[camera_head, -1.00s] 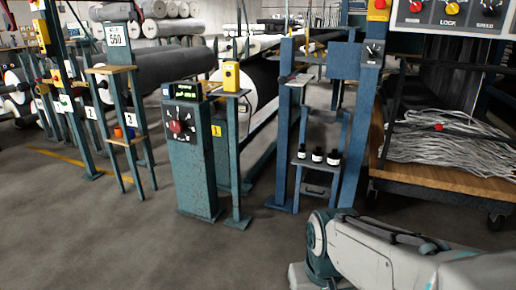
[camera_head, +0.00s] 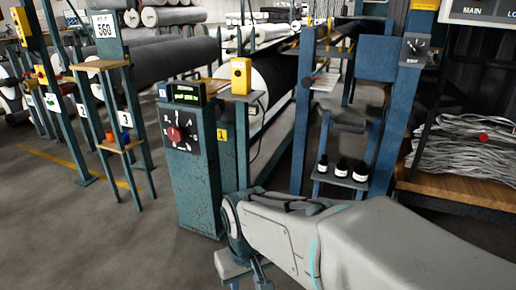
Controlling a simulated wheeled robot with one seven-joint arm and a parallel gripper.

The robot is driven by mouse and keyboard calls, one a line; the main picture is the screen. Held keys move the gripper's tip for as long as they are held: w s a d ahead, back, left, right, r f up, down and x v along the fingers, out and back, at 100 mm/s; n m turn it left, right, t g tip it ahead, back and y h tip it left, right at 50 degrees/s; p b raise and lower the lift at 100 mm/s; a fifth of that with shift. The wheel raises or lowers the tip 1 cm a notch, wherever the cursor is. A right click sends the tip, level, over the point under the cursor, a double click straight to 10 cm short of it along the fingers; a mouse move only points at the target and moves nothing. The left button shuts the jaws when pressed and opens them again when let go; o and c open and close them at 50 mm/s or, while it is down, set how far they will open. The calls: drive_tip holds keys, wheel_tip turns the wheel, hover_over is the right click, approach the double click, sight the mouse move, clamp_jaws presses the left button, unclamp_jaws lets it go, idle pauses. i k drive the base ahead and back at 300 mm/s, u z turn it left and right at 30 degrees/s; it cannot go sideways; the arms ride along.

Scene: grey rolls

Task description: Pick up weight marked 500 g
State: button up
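Three small black weights with white labels stand upright in a row on a blue-grey shelf (camera_head: 338,182) in the blue frame, right of centre: a left one (camera_head: 323,164), a middle one (camera_head: 342,168) and a right one (camera_head: 360,172). Their markings are too small to read, so I cannot tell which is 500 g. My gripper (camera_head: 257,283) hangs at the bottom edge, partly cut off, in front of and left of the shelf and apart from the weights. I cannot tell whether it is open.
A teal control post (camera_head: 193,175) with a red dial stands close to my arm, left of the shelf. Blue uprights (camera_head: 302,125) flank the shelf. A wooden cart (camera_head: 465,190) with grey strands is at right. Bare floor (camera_head: 100,235) lies at lower left.

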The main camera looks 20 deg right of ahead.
sight(324, 163)
drive_tip(key=z, duration=0.3)
drive_tip(key=i, duration=0.8)
drive_tip(key=z, duration=0.95)
drive_tip(key=i, duration=0.4)
drive_tip(key=z, duration=0.35)
